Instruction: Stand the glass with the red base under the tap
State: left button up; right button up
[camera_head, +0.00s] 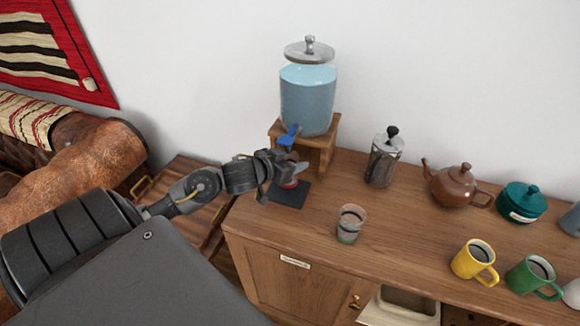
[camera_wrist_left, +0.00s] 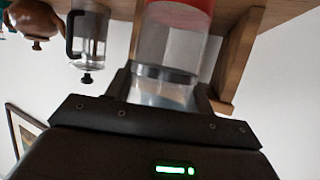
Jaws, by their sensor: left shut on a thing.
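The glass with the red base (camera_wrist_left: 168,48) is between the fingers of my left gripper (camera_wrist_left: 163,90), which is shut on it. The wrist picture is upside down, so the red base points down and the glass looks upright. In the head view the red base (camera_head: 290,184) shows over the dark mat (camera_head: 289,195), below the blue tap (camera_head: 289,134) of the water dispenser (camera_head: 307,103). My left gripper (camera_head: 283,172) hides most of the glass there. I cannot tell whether the base touches the mat. My right gripper is out of view.
The dispenser stands on a wooden stand (camera_head: 327,137). A glass with a green base (camera_head: 349,226) stands right of the mat. A French press (camera_head: 383,160), brown teapot (camera_head: 456,187), teal pot (camera_head: 521,201), yellow mug (camera_head: 472,260) and green mug (camera_head: 532,277) stand further right on the cabinet.

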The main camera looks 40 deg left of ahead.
pick_arm(q)
jog(key=shift+f, duration=1.55)
jog(key=shift+f, duration=0.15)
jog(key=o, duration=1.1)
jog(key=shift+o, duration=0.4)
jog(key=v, duration=1.2)
jog(key=shift+r, duration=0.2)
